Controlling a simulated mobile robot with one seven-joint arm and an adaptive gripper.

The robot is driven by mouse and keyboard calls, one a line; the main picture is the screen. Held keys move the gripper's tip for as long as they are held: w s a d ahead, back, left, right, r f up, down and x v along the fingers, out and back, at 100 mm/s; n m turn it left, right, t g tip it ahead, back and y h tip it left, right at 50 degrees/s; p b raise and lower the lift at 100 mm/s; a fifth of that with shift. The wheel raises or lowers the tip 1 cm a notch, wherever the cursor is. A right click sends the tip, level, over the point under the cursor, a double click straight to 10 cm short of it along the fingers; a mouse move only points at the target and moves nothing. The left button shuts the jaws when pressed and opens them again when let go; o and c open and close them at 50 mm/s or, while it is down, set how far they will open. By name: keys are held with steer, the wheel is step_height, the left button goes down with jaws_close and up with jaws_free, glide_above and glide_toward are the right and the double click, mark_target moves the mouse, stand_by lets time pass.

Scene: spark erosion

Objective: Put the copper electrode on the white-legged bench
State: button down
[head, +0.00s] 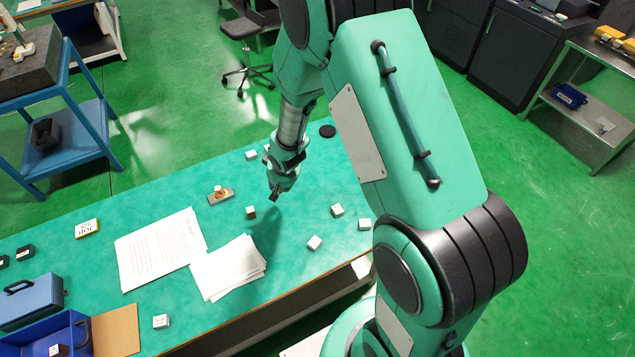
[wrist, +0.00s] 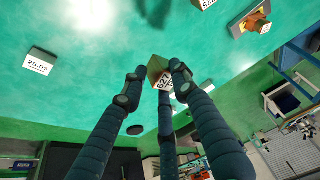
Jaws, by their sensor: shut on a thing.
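My gripper (head: 274,195) is over the green-topped table (head: 90,255) in the head view. In the wrist view its fingers (wrist: 155,88) are shut on a small brownish block (wrist: 155,68) with a white label. The block's exact metal is hard to tell. An orange-copper block (wrist: 256,22) sits on a small plate in the wrist view; it also shows on the table in the head view (head: 219,189). Another brownish block with a white top (head: 251,212) stands near my gripper. A bench with pale legs (head: 121,40) is partly visible at the far upper left.
Several white labelled blocks (head: 314,243) and paper sheets (head: 160,248) lie on the table. A blue trolley (head: 92,130) stands left, beyond it, and an office chair (head: 245,70) behind. Dark cabinets (head: 510,55) stand at the back right. Green floor is open between them.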

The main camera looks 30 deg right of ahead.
steer(key=s+d+f+m+p, duration=0.1)
steer(key=s+d+f+p, duration=0.1)
steer(key=s+d, duration=0.7)
steer(key=s+d+f+m+p, duration=0.2)
steer(key=s+d+f+p, duration=0.1)
steer(key=s+d, duration=0.7)
steer(key=shift+d+p, duration=0.7)
steer(key=shift+d, duration=0.15)
steer(key=w+d, duration=0.2)
steer(key=w, duration=0.2)
steer(key=w+d+f+p, duration=0.1)
steer(key=w+d, duration=0.1)
steer(key=w, duration=0.3)
steer(key=w+d+p, duration=0.1)
steer(key=w+d, duration=0.1)
steer(key=w, duration=0.3)
steer(key=shift+w+d+f, duration=0.2)
steer(key=shift+d+f, duration=0.05)
steer(key=shift+d, duration=0.1)
steer(key=shift+f, duration=1.75)
